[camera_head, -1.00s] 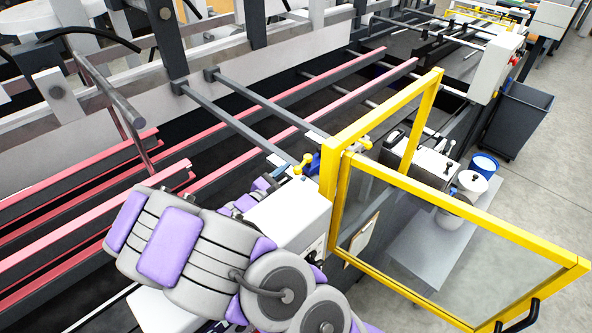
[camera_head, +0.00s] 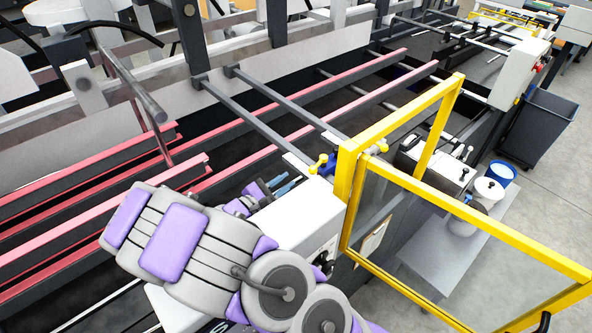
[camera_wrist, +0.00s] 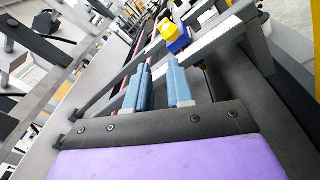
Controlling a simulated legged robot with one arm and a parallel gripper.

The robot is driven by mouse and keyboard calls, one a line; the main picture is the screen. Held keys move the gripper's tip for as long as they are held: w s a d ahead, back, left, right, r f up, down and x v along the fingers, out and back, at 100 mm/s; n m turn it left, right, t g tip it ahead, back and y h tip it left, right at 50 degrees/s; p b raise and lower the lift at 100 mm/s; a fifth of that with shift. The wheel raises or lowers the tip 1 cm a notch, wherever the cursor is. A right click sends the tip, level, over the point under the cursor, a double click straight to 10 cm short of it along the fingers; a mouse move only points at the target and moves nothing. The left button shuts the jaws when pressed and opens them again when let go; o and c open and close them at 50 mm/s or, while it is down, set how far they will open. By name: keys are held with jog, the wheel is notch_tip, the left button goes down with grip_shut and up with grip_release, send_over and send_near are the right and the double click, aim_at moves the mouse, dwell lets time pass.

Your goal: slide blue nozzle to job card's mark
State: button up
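The blue nozzle (camera_head: 328,165) sits on a grey cross bar near the yellow guard frame, with a yellow knob beside it. In the wrist view the blue nozzle (camera_wrist: 177,43) is beyond my fingertips, with the yellow knob on its near top side. My gripper (camera_wrist: 159,72) has two blue-grey fingers set apart with an empty gap; it touches nothing that I can see. In the head view my gripper (camera_head: 286,185) is left of and slightly below the nozzle. A card on a brown board (camera_head: 374,238) hangs behind the clear guard panel; its print is unreadable.
The yellow guard frame (camera_head: 345,175) stands open just right of the nozzle. Grey cross bars (camera_head: 270,100) and red-topped rails (camera_head: 330,105) run around the work area. A white box (camera_head: 300,222) lies beside my arm. Blue and white tubs (camera_head: 490,188) stand on a side table.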

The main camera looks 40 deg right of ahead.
jog(key=w+a+m, duration=0.1)
jog(key=w+m, duration=0.1)
jog(key=w+a+r+m+g+p, duration=0.1)
jog(key=w+a+m, duration=0.1)
jog(key=m, duration=0.1)
jog(key=w+a+m+y+p, duration=0.1)
jog(key=w+a+m, duration=0.1)
jog(key=shift+a+r+m+g, duration=0.1)
jog(key=shift+r+m+g, duration=0.2)
jog(key=shift+m+g, duration=0.1)
grip_shut()
notch_tip(320, 180, up, 3)
jog(key=w+m+g+y+p, duration=0.1)
jog(key=w+m+g+p, duration=0.15)
jog(key=m, duration=0.55)
jog(key=m+g+y, duration=0.1)
jog(key=m+g, duration=0.2)
jog(key=m, duration=0.1)
send_near(318, 164)
jog(key=w+d, duration=0.2)
jog(key=w, duration=0.1)
jog(key=s, duration=0.1)
jog(key=s+d+f, duration=0.1)
jog(key=s+b, duration=0.1)
jog(key=shift+s+d+f, duration=0.2)
jog(key=shift+s+f, duration=0.1)
jog(key=shift+f, duration=0.05)
jog(key=shift+s+t+b, duration=0.1)
jog(key=shift+t+b, duration=0.15)
jog(key=shift+b, duration=0.15)
